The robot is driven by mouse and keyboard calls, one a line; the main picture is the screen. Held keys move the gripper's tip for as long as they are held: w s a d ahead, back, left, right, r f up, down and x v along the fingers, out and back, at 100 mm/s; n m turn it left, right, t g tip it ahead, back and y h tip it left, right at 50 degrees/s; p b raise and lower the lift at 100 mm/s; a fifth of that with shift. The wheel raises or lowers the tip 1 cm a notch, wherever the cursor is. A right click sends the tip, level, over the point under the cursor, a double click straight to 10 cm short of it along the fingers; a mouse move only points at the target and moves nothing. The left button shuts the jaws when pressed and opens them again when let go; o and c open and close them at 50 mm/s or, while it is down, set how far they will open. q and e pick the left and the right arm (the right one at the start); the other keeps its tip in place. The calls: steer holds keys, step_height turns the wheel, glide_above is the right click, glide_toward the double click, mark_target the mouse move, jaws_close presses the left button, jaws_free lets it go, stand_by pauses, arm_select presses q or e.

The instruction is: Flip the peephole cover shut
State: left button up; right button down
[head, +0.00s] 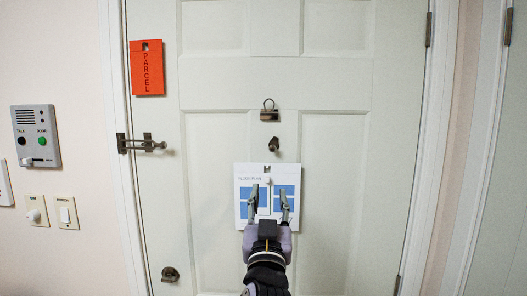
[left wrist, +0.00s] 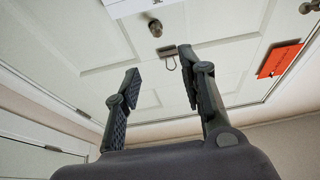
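A white door (head: 225,130) fills the middle of the head view. A small dark metal fitting (head: 274,145) on its centre line looks like the peephole with its cover; its flap position is too small to tell. It also shows near the top of the left wrist view (left wrist: 155,28). My left gripper (head: 268,192) is open and empty, fingers pointing up, below the fitting and in front of a white and blue floor plan sheet (head: 242,173). In the left wrist view its two fingers (left wrist: 160,80) stand wide apart. My right gripper is not in view.
A metal plate with a wire loop (head: 269,115) sits just above the fitting. An intercom (head: 36,136) and switches (head: 66,212) are on the left wall.

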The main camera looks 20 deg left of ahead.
mark_target(273, 151)
arm_select(q)
steer(key=p+x, duration=0.2)
steer(key=x, duration=0.3)
steer(key=p+x, duration=0.2)
steer(key=x, duration=0.3)
steer(key=p+x, duration=0.3)
steer(key=x, duration=0.3)
steer(key=shift+w+d, duration=0.2)
steer(key=shift+d, duration=0.05)
steer(key=shift+w+a+r, duration=0.1)
steer(key=shift+w, duration=0.2)
steer(key=shift+w+a, duration=0.1)
steer(key=shift+w, duration=0.1)
steer(key=shift+c, duration=0.2)
jaws_close()
